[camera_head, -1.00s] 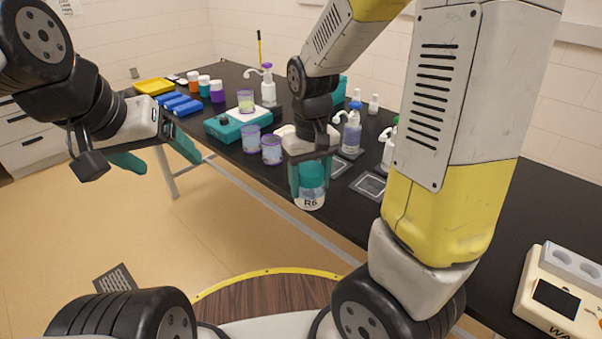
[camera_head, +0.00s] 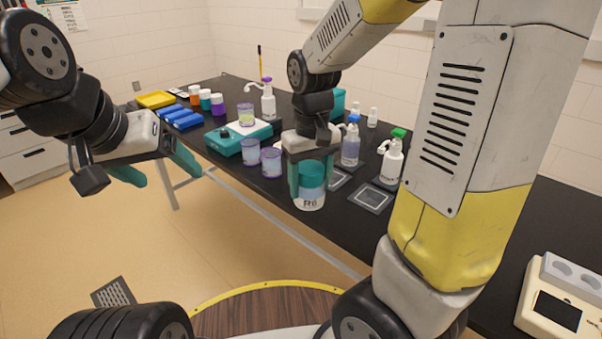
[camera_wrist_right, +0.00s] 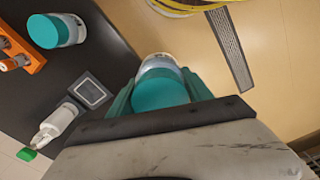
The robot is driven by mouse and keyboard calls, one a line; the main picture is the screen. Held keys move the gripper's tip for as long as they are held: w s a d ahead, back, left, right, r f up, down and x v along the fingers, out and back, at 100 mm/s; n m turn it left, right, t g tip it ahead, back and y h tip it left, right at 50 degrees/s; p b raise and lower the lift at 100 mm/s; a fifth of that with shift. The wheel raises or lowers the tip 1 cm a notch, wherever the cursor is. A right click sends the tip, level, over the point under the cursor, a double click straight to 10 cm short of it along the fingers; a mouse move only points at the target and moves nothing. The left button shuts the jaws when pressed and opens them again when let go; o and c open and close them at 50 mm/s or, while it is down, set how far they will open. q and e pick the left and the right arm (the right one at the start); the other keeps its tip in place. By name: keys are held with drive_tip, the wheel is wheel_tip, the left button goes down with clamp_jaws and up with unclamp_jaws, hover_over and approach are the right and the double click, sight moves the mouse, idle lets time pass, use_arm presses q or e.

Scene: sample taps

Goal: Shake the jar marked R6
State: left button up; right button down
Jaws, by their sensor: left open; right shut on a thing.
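The jar marked R6 (camera_head: 309,198) has a teal lid and a pale label with dark lettering, slightly blurred. My right gripper (camera_head: 308,180) is shut on it and holds it upright in the air, in front of the black table's near edge. In the right wrist view the jar's teal lid (camera_wrist_right: 160,89) sits between the two teal fingers, with the floor beneath. My left gripper (camera_head: 158,172) is open and empty at the left, over the floor and away from the jar.
A cream device (camera_head: 560,300) stands at the right. The right wrist view shows another teal-lidded jar (camera_wrist_right: 57,30).

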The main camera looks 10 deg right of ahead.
sight(309, 194)
drive_tip(key=f, duration=0.3)
drive_tip(key=shift+w+a+f, duration=0.1)
drive_tip(key=shift+w, duration=0.15)
wheel_tip(309, 194, up, 5)
drive_tip(key=shift+w+f, duration=0.1)
drive_tip(key=shift+w, duration=0.05)
drive_tip(key=f, duration=0.1)
drive_tip(key=s+f, duration=0.1)
drive_tip(key=f, duration=0.1)
drive_tip(key=shift+s+f, duration=0.1)
drive_tip(key=shift+s, duration=0.15)
drive_tip(key=shift+w+f, duration=0.25)
drive_tip(key=shift+f, duration=0.35)
drive_tip(key=shift+w+f, duration=0.2)
drive_tip(key=shift+f, duration=0.4)
drive_tip(key=shift+w+r, duration=0.1)
drive_tip(key=shift+r, duration=0.1)
drive_tip(key=shift+s+r, duration=0.1)
drive_tip(key=shift+s, duration=0.1)
drive_tip(key=shift+w, duration=0.1)
